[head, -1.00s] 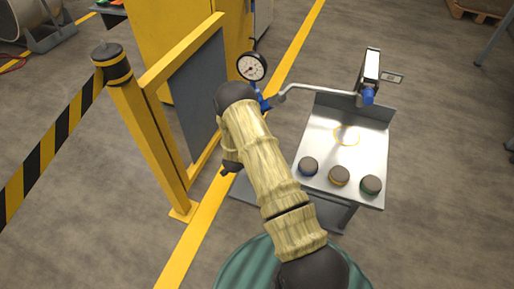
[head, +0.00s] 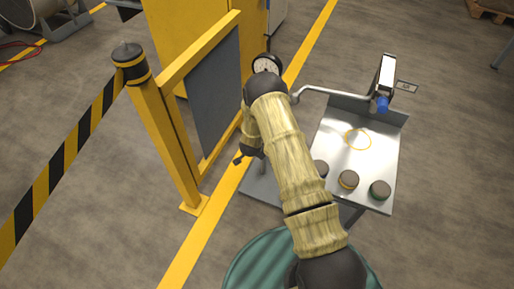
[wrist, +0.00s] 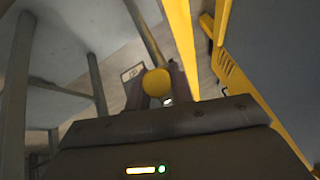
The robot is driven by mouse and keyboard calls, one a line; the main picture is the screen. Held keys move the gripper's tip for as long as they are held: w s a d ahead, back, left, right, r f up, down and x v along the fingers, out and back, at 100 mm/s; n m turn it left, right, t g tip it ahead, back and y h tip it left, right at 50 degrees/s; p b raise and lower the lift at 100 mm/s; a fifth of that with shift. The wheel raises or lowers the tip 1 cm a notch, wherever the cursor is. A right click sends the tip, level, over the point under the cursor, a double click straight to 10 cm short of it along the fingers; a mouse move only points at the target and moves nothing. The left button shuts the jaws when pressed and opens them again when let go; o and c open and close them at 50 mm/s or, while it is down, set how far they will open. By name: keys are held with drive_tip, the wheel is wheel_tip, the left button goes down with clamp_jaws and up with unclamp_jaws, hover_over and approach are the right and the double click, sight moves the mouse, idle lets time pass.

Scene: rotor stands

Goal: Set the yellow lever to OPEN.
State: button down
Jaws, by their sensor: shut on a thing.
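The yellow lever shows only as a round yellow knob (wrist: 156,82) in the wrist view. My gripper (wrist: 160,90) is shut on this knob, with a dark finger on each side of it. The knob hides most of what lies behind it, so I cannot tell the lever's angle. A small pale label plate (wrist: 132,73) with dark marks shows just left of the knob; I cannot read it. In the head view my gripper (head: 243,156) is a small dark shape low beside my arm, near the stand. The lever is hidden there.
A yellow-framed grey panel (head: 207,95) and a post with striped tape (head: 130,65) stand at left. Open floor lies at right.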

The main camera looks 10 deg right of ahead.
drive_tip(key=c, duration=1.2)
unclamp_jaws()
drive_tip(key=shift+c, duration=0.2)
drive_tip(key=shift+r, duration=0.1)
drive_tip(key=p+v, duration=0.5)
drive_tip(key=v, duration=1.2)
drive_tip(key=shift+s+a+r, duration=0.1)
